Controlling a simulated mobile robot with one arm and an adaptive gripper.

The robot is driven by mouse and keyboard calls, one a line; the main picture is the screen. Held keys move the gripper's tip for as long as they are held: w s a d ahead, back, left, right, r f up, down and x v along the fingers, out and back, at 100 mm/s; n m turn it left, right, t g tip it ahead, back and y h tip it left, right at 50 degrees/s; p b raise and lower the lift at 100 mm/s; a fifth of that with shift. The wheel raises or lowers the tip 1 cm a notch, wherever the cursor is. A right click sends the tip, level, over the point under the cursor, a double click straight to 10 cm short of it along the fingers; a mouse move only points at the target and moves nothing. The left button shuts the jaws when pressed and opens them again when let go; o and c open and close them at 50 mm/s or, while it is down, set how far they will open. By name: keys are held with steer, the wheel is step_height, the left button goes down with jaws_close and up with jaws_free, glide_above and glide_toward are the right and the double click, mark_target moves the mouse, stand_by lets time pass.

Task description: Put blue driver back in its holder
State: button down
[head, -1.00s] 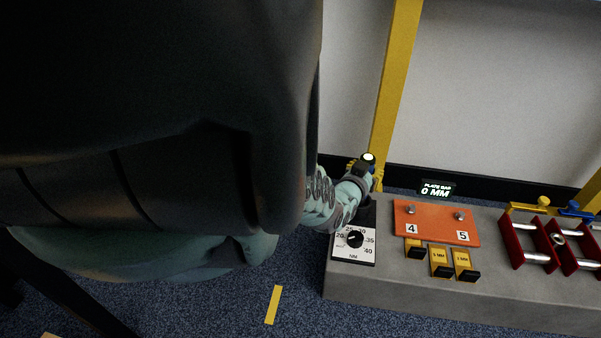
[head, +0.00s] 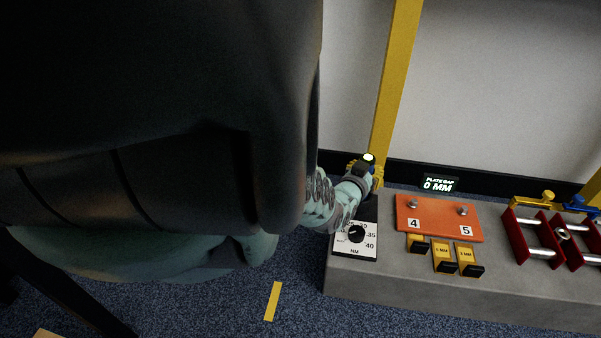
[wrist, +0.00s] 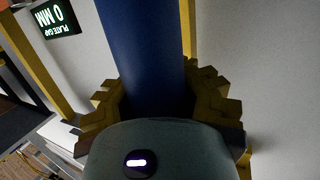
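The blue driver (wrist: 142,45) shows in the wrist view as a thick blue cylinder between the yellow jagged fingers of my gripper (wrist: 160,100). The fingers press against it on both sides. Its lower end is hidden behind the gripper body.
The grey bench (head: 450,270) carries a torque dial (head: 356,234), an orange plate (head: 440,217) with two bolts, yellow gauge blocks (head: 445,258) and a red frame (head: 535,240) with rods. A yellow post (head: 391,80) stands close behind my gripper. The display (head: 438,185) reads 0 MM.

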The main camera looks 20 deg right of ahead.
steer(key=shift+r, duration=0.1)
steer(key=c, duration=0.8)
jaws_free()
steer(key=shift+c, duration=0.2)
steer(key=shift+s+a, duration=0.25)
steer(key=shift+a, duration=0.25)
steer(key=shift+v, duration=2.4)
steer(key=shift+s+a+r, duration=0.15)
steer(key=shift+s+a, duration=0.3)
steer(key=shift+a, duration=0.1)
